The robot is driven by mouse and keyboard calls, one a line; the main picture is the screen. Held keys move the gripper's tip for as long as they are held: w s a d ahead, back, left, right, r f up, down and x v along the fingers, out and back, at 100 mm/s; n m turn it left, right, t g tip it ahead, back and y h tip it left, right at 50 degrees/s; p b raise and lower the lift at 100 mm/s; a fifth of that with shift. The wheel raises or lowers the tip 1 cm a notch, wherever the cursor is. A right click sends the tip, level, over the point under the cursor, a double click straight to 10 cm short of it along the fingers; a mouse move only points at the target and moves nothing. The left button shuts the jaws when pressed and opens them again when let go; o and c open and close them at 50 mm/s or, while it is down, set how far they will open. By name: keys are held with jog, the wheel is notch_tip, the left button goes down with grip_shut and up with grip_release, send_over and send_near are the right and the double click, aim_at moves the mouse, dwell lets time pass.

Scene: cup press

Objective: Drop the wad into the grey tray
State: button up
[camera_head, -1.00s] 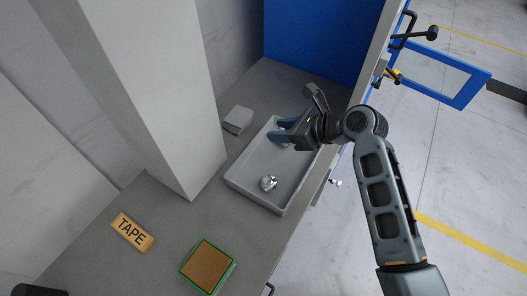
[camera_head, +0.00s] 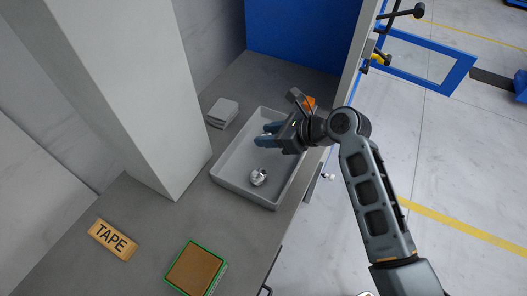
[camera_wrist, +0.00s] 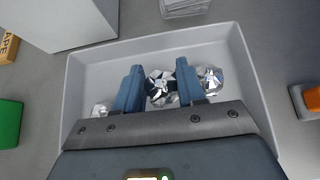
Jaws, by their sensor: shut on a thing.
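The grey tray (camera_head: 238,193) lies on the counter; its floor also shows in the wrist view (camera_wrist: 108,66). My gripper (camera_head: 268,134) is over the tray's far part, its fingers reaching across it. In the wrist view my gripper (camera_wrist: 160,84) is shut on a crumpled silver wad (camera_wrist: 160,90). In the head view the fingers hide this wad. A second silver wad (camera_head: 258,178) lies in the near part of the tray and shows at the left in the wrist view (camera_wrist: 101,109). Another wad (camera_wrist: 213,79) is partly behind the right finger.
A grey stack (camera_head: 222,112) stands beside the tray, close to the pale column (camera_head: 150,90). An orange object (camera_head: 309,102) is behind my gripper. A TAPE label block (camera_head: 112,240) and a green-edged brown pad (camera_head: 196,268) lie on the near counter.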

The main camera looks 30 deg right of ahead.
jog(key=o, duration=1.1)
jog(key=v, duration=0.7)
jog(key=shift+s+d+r, duration=0.2)
jog(key=shift+s+r, duration=0.05)
